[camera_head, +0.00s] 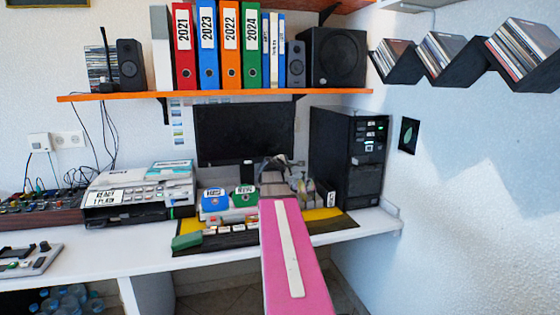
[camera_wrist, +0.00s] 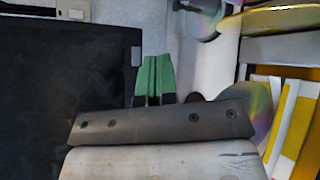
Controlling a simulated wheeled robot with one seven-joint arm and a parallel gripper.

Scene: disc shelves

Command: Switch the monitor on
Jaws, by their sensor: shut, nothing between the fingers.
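The monitor (camera_head: 232,135) stands at the back of the white desk, under the orange shelf. Its screen is dark. My gripper (camera_head: 278,160) is in front of its lower right part in the head view; my pink arm reaches up to it. In the wrist view the monitor fills the left side as a black panel (camera_wrist: 65,100). A small grey rectangle (camera_wrist: 137,55) sits at its right edge. My gripper's green fingertips (camera_wrist: 155,65) are together and empty, just right of that edge. I cannot tell whether they touch the monitor.
A black computer tower (camera_head: 345,155) stands right of the monitor. The orange shelf (camera_head: 210,95) holds binders and speakers above. In the wrist view, shiny discs (camera_wrist: 262,105) lie at the right.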

